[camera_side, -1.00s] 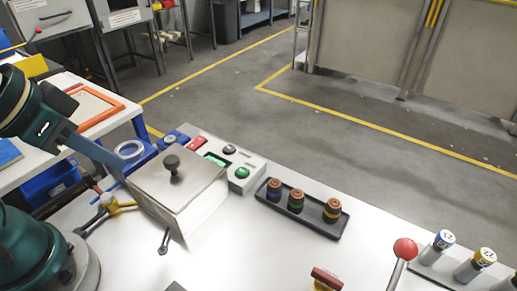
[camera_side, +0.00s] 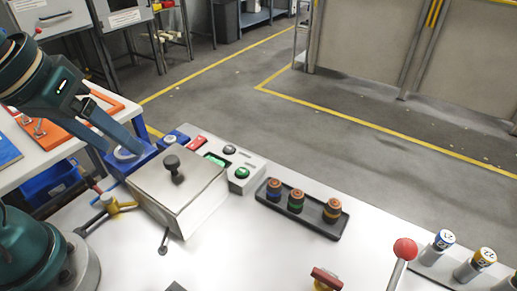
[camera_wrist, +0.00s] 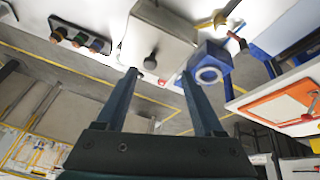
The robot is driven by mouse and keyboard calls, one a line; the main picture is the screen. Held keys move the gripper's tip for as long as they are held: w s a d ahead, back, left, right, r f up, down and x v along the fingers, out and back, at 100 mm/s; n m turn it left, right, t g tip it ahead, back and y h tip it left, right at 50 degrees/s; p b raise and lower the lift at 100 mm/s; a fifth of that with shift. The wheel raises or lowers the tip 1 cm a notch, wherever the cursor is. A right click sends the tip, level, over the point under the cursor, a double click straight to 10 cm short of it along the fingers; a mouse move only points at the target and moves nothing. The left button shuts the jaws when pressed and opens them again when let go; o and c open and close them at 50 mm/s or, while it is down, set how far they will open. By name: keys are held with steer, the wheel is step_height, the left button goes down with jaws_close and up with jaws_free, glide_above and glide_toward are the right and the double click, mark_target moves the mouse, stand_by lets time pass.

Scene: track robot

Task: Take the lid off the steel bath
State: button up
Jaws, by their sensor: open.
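The steel bath (camera_side: 203,212) is a square metal box standing on the white table. Its flat lid (camera_side: 200,182) sits on top, with a dark round knob (camera_side: 171,163) standing up from it. In the wrist view the lid (camera_wrist: 165,22) is at the top, and the knob (camera_wrist: 150,62) shows near the left fingertip. My gripper (camera_side: 122,149) is left of the bath, apart from the knob. In the wrist view my gripper (camera_wrist: 160,74) has its two fingers wide apart with nothing held between them.
A blue block with a pale ring (camera_side: 128,153) stands behind the bath, close to my fingers. A control box with a green button (camera_side: 242,173) is right of it. A dark tray (camera_side: 310,217) holds three small coils. A yellow valve (camera_side: 110,203) is at left. The front table is mostly clear.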

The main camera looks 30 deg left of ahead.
mark_target(171, 159)
steer(key=w+f+n+g, duration=0.1)
steer(key=w, duration=0.1)
steer(key=w+f+n+g, duration=0.1)
steer(key=w+n+g, duration=0.1)
steer(key=w, duration=0.1)
steer(key=w+f+n+g, duration=0.1)
steer(key=w+n, duration=0.1)
steer(key=shift+w+d, duration=0.35)
steer(key=shift+d, duration=0.05)
steer(key=shift+f+g, duration=0.5)
steer(key=shift+f, duration=2.8)
jaws_close()
